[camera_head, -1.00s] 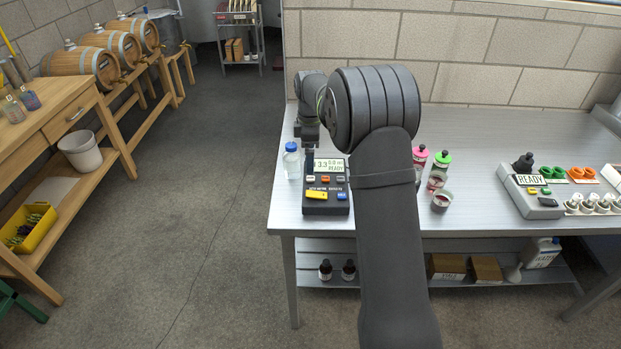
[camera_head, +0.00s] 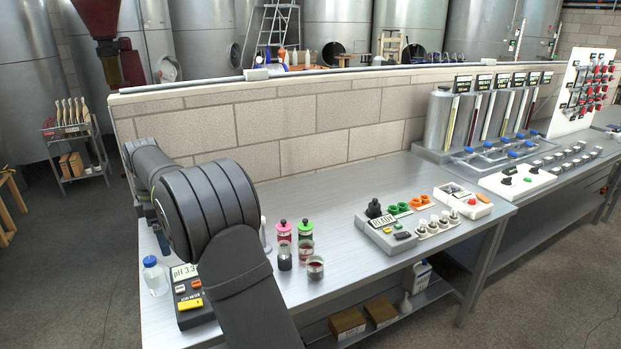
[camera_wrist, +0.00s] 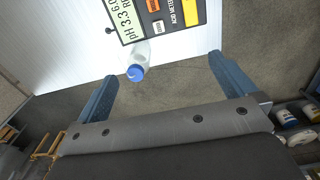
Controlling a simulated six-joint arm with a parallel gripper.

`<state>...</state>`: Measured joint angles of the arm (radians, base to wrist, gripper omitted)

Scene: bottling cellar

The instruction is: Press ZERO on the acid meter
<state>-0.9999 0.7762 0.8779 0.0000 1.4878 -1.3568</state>
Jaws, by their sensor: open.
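The acid meter (camera_head: 188,300) is a dark box on the left end of the metal bench, partly hidden by my arm in the head view. Its pale display reads pH 3.3, and a yellow key and smaller orange and white keys sit below. In the wrist view the meter (camera_wrist: 165,16) is at the top edge, cut off, its key labels too small to read surely. My gripper (camera_wrist: 163,68) is open and empty, its two blue fingers apart. In the head view it is mostly hidden behind my arm, above the bench behind the meter.
A clear bottle with a blue cap (camera_head: 154,276) stands left of the meter; it shows between the fingers in the wrist view (camera_wrist: 137,66). Pink- and green-capped bottles (camera_head: 305,232) and cups of red liquid (camera_head: 315,268) stand to the right. A READY device (camera_head: 388,236) is farther right.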

